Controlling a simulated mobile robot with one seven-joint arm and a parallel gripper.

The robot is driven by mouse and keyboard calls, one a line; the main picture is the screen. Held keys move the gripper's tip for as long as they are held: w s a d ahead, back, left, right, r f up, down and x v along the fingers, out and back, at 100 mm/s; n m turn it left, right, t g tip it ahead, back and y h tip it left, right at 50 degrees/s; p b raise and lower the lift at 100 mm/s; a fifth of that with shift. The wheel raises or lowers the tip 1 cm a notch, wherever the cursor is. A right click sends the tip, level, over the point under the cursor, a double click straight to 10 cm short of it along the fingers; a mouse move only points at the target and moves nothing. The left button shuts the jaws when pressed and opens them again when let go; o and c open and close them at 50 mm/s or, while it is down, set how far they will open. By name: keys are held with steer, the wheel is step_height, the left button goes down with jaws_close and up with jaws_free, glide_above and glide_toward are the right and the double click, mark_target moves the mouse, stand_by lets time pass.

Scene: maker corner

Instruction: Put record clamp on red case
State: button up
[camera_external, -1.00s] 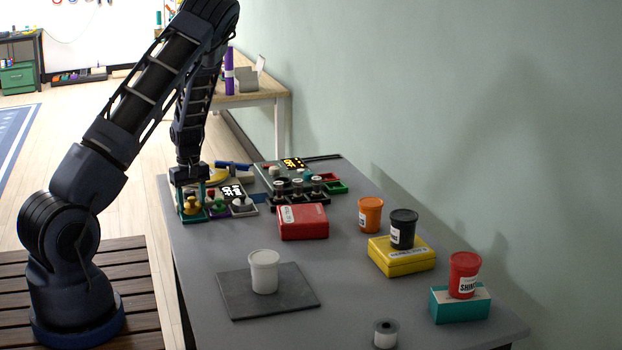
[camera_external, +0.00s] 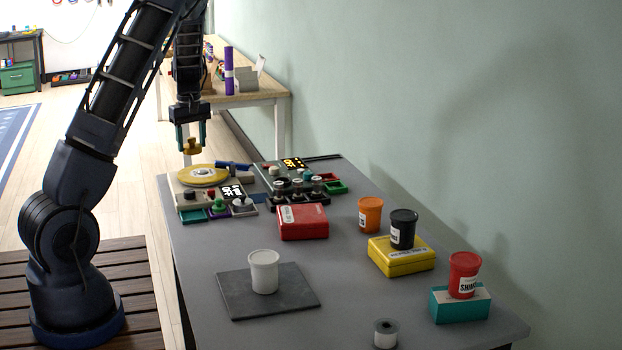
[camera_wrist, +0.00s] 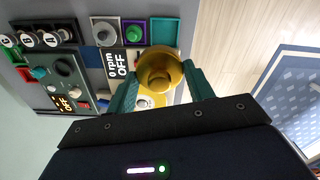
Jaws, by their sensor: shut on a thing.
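My gripper (camera_external: 191,140) is shut on the gold record clamp (camera_external: 191,146) and holds it in the air above the turntable end of the table. In the wrist view the clamp (camera_wrist: 160,72) sits between my teal fingers (camera_wrist: 163,88). The red case (camera_external: 303,222) lies closed on the grey table, to the right of and nearer than the clamp, with a white label on its left side. Nothing lies on its top. The red case cannot be made out in the wrist view.
A turntable with a yellow record (camera_external: 203,174) is below my gripper. A mixer with knobs (camera_external: 297,188) stands behind the red case. A yellow case (camera_external: 401,262) with a black cup (camera_external: 403,229) and an orange cup (camera_external: 370,215) are to its right. A white cup (camera_external: 264,272) stands on a dark mat (camera_external: 235,300).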

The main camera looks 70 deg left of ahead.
steer(key=w+d+r, duration=0.1)
steer(key=w+d, duration=0.3)
steer(key=w, duration=0.4)
steer(key=w+d+r, duration=0.1)
steer(key=w+d, duration=0.2)
steer(key=w, duration=0.4)
step_height(320, 180, up, 2)
glide_above(302, 213)
step_height(302, 213, down, 19)
steer(key=shift+f, duration=0.15)
steer(key=shift+f, duration=0.1)
steer(key=o, duration=1.1)
step_height(302, 213, up, 12)
steer(key=shift+r, duration=0.1)
